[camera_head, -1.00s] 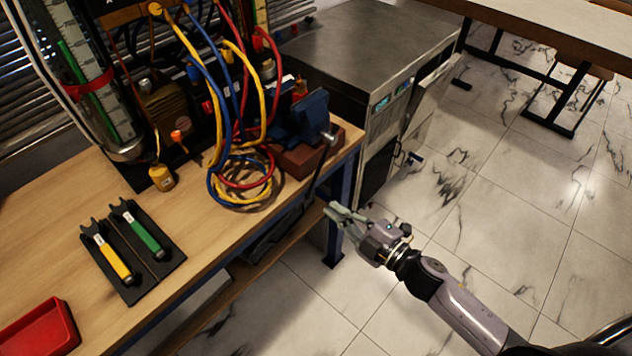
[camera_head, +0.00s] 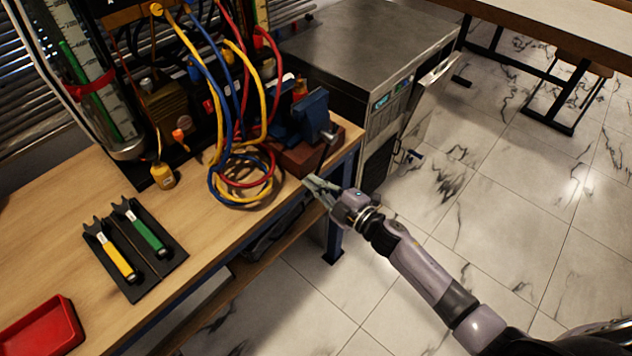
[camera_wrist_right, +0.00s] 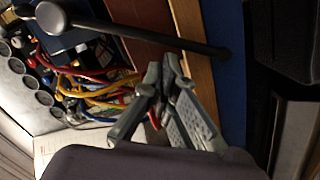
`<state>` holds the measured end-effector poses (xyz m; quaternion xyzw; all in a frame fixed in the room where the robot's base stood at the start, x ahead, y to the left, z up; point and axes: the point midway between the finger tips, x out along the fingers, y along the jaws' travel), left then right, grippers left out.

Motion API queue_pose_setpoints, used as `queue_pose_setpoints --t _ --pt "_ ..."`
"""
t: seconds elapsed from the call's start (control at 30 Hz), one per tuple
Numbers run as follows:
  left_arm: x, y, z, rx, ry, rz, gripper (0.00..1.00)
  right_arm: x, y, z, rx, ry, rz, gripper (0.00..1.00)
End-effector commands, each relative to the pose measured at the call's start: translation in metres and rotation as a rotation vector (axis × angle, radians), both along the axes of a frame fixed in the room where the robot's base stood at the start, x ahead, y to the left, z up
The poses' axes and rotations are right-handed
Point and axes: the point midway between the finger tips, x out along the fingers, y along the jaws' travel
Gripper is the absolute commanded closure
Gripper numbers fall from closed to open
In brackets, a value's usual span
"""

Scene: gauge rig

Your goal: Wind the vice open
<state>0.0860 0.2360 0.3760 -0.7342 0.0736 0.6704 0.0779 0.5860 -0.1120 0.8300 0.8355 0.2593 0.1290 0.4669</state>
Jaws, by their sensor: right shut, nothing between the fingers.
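The blue vice (camera_head: 311,112) stands on a brown-red block (camera_head: 300,158) at the right end of the bench. Its grey handle (camera_head: 322,154) hangs from a round hub on the front. In the right wrist view the handle (camera_wrist_right: 150,35) crosses the upper part as a bar with a round hub at its left end. My right gripper (camera_head: 309,182) is at the bench's front edge, below the vice. In the wrist view its fingertips (camera_wrist_right: 163,68) are close together and empty, apart from the handle in the picture. The left gripper is not in view.
Red, blue and yellow hoses (camera_head: 240,180) coil left of the vice. A black holder with yellow and green tools (camera_head: 118,258) and a red tray (camera_head: 45,328) lie on the bench. A grey metal cabinet (camera_head: 365,50) stands behind. The floor to the right is free.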

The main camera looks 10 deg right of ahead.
Motion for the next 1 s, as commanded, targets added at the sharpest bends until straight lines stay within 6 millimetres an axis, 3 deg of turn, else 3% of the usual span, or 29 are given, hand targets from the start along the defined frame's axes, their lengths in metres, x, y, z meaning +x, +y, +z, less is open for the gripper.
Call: queue_pose_setpoints --t 0.77,1.0 --pt "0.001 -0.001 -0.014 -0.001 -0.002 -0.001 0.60 0.004 -0.006 -0.008 -0.074 -0.055 -0.002 1.00" --pt "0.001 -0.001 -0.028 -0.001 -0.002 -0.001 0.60 0.007 -0.012 -0.016 -0.142 -0.103 -0.002 1.00"
